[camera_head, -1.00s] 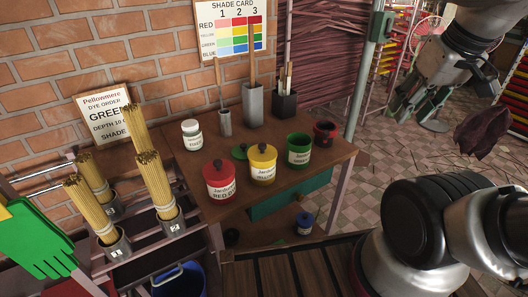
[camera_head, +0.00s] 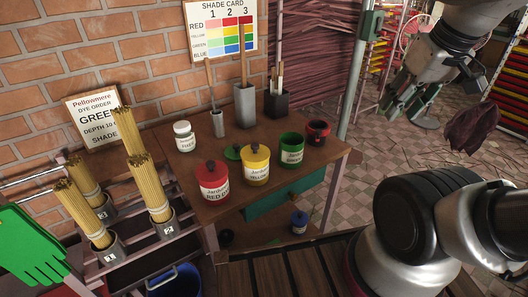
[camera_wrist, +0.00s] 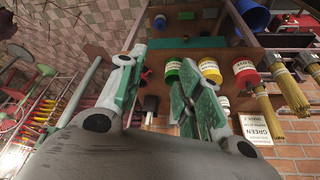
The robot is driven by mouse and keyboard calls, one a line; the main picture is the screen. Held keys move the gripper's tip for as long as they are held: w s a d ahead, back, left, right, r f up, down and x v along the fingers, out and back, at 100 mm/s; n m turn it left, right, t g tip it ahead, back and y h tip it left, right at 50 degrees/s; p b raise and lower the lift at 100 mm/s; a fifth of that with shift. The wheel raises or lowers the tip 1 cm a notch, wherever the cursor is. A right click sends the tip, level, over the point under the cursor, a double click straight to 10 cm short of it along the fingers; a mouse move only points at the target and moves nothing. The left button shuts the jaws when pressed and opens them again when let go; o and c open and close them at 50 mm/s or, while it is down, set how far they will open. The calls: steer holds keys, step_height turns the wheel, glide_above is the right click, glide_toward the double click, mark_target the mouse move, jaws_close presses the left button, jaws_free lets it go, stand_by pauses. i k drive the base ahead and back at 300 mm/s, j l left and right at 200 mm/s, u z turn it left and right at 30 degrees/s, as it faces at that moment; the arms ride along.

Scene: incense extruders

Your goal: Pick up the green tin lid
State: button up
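The green tin lid (camera_head: 233,152) lies on the wooden table, behind and between the red tin (camera_head: 213,182) and the yellow tin (camera_head: 256,166), which partly hides it. The open green tin (camera_head: 291,150) stands to the right of the yellow one. My gripper (camera_head: 408,104) is open and empty, high at the right, well away from the lid and beyond the table's right edge. In the wrist view its two green-padded fingers (camera_wrist: 162,60) are spread apart, with the green tin (camera_wrist: 173,69) showing between them. I cannot make out the lid there.
A white jar (camera_head: 184,137), a dark red-rimmed pot (camera_head: 318,131) and grey holders with brushes (camera_head: 245,104) share the table (camera_head: 330,151). Bundles of incense sticks (camera_head: 150,188) stand at the left.

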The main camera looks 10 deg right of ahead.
mark_target(232, 153)
steer(key=i+l+u, duration=0.2)
steer(key=u, duration=0.25)
steer(key=i+l+u, duration=0.15)
steer(key=l+u, duration=0.25)
steer(key=i+l+u, duration=0.1)
steer(key=u, duration=0.35)
steer(key=l, duration=0.1)
